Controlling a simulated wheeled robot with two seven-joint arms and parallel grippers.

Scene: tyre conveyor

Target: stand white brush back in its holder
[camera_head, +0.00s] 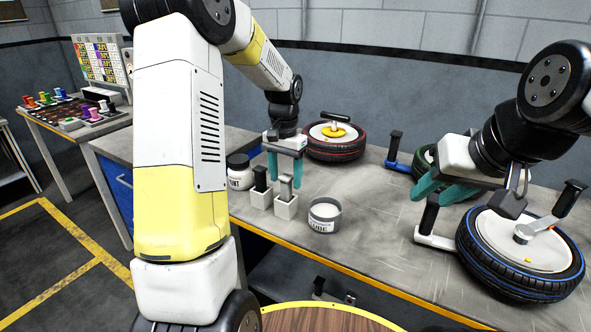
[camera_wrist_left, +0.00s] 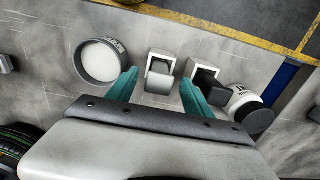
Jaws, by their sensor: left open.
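The white brush (camera_head: 286,187) stands upright in its pale holder (camera_head: 286,209), its light grey handle pointing up. My left gripper (camera_head: 285,172) is open above it. In the left wrist view the fingers of my left gripper (camera_wrist_left: 157,92) lie on either side of the white brush (camera_wrist_left: 159,82), with no visible grip on it. The black brush (camera_head: 260,180) stands in a second pale holder (camera_head: 260,200) just to the left. My right gripper (camera_head: 442,190) is open, its fingers apart with nothing seen between them, near the blue-rimmed tyre.
A lube tin (camera_head: 324,216) stands close right of the holders, and a paint jar (camera_head: 239,171) close left. A red-striped tyre (camera_head: 335,150) lies behind. A blue-striped tyre (camera_head: 520,255) and a black-handled white bracket (camera_head: 437,240) are at right. The middle of the bench (camera_head: 370,215) is clear.

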